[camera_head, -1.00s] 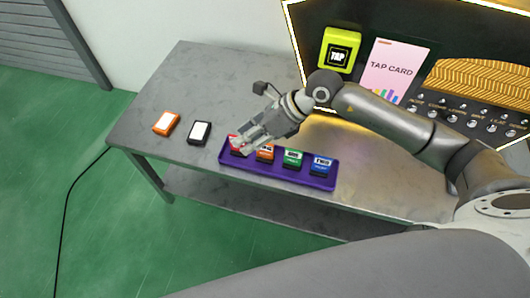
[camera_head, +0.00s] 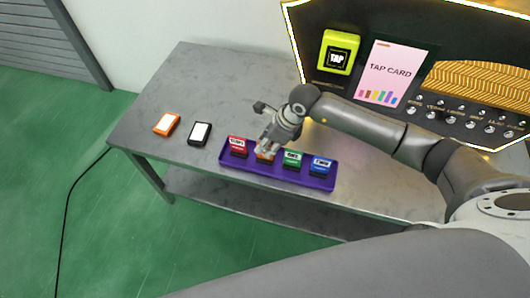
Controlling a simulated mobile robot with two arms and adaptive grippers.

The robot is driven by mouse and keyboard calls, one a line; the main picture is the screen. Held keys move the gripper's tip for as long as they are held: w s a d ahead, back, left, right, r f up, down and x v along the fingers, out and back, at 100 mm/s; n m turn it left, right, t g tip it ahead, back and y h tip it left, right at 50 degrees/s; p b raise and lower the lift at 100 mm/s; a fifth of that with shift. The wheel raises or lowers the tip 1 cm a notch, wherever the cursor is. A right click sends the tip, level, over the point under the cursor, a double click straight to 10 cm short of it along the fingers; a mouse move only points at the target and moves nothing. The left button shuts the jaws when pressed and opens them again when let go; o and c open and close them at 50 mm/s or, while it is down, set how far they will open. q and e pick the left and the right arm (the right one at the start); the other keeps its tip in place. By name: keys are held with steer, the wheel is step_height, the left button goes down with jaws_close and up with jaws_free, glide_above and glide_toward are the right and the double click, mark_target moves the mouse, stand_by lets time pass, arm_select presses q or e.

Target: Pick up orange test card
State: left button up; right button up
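The orange test card (camera_head: 264,160) stands in the purple tray (camera_head: 234,165), second from the left, between a red card (camera_head: 237,147) and a green card (camera_head: 292,160). My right gripper (camera_head: 266,151) points down right at the orange card and covers most of it. Only small orange parts show around the fingers. I cannot tell whether the fingers are open or closed on it. My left gripper is not in view.
A blue card (camera_head: 320,167) stands at the tray's right end. An orange device (camera_head: 166,124) and a black one (camera_head: 200,133) with white faces lie on the grey table (camera_head: 215,85) at left. The vending machine (camera_head: 345,92) with a yellow TAP reader (camera_head: 339,52) stands behind.

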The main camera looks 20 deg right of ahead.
steer(key=shift+x, duration=1.05)
steer(key=shift+r, duration=0.1)
jaws_close()
steer(key=shift+r, duration=0.1)
